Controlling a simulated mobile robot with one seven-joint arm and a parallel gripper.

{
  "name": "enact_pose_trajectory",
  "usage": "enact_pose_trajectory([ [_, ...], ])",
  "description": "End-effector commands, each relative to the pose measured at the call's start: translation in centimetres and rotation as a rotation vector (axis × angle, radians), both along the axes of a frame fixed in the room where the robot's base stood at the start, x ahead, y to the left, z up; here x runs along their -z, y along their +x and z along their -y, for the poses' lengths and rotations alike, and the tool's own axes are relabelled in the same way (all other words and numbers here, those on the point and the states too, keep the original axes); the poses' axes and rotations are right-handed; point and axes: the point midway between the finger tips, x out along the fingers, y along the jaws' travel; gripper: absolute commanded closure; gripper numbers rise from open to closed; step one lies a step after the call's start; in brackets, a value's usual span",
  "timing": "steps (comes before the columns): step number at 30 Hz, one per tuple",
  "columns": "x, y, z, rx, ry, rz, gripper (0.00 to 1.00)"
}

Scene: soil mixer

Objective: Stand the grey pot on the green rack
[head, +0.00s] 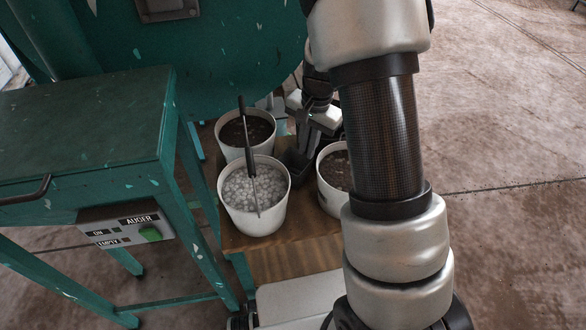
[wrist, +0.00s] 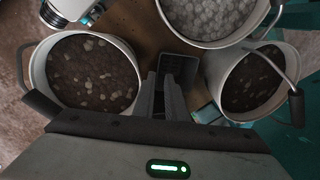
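A small dark grey square pot (head: 297,161) stands or hangs beside the white buckets at the wooden board in the head view. In the wrist view the grey pot (wrist: 178,68) shows just beyond my fingertips, its open top facing the camera. My gripper (head: 308,125) points down at it. In the wrist view my gripper's (wrist: 163,84) two fingers are close together with a narrow dark gap, overlapping the pot's near left side. I cannot tell whether they grip its wall. A green frame (head: 180,185) stands left; I cannot tell whether it is the rack.
A white bucket of pale pebbles (head: 255,190) and white buckets of dark soil (head: 247,130) (head: 335,165) crowd around the pot on the wooden board (head: 290,240). A green machine body (head: 220,60) rises behind. Open concrete floor (head: 510,120) lies right.

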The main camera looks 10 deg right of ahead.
Motion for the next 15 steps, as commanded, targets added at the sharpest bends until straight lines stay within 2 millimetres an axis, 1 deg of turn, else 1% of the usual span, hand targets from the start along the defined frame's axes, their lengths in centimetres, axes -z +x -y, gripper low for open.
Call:
enact_pose_trajectory([
  [1, 1.7, 0.0, -0.1, 0.0, -0.001, -0.004, 0.88],
  [3, 3.1, 0.1, -0.2, 0.0, 0.001, -0.004, 0.88],
  [6, 4.7, 0.3, -0.3, -0.001, 0.0, -0.001, 0.88],
  [9, 5.7, 0.4, -0.4, -0.001, 0.0, 0.0, 0.88],
  [15, 6.6, 0.5, -0.4, -0.001, 0.0, 0.0, 0.88],
])
